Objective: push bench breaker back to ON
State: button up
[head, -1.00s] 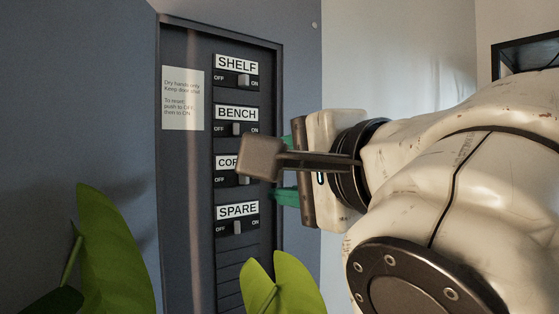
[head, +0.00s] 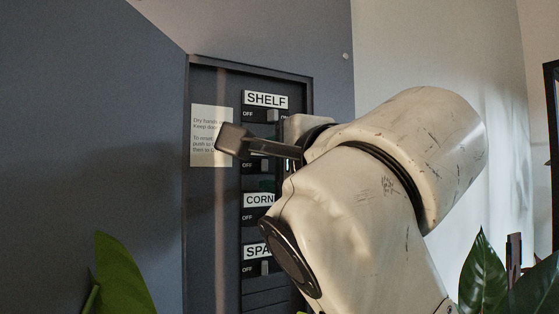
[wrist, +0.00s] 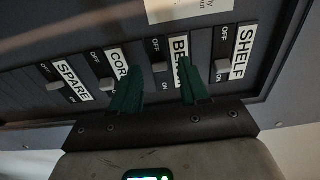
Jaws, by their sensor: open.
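The breaker panel shows several labelled rows. The bench breaker (head: 265,165) is a small grey lever; its label is hidden behind my wrist in the head view. It sits less far toward ON than the shelf lever (head: 272,116). My gripper (wrist: 156,65) is open, with one green finger to each side of the bench lever in that view. I cannot tell whether it touches the panel. In the head view the fingers are almost wholly hidden.
The corner lever (wrist: 106,84) and spare lever (wrist: 55,86) sit on neighbouring rows. A paper note (head: 204,150) is on the panel's left. The open grey door (head: 95,130) stands left. Leaves (head: 120,275) rise at lower left, and a dark plant (head: 485,275) at lower right.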

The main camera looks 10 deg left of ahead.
jog(key=shift+w+a, duration=0.25)
jog(key=shift+w, duration=0.1)
grip_shut()
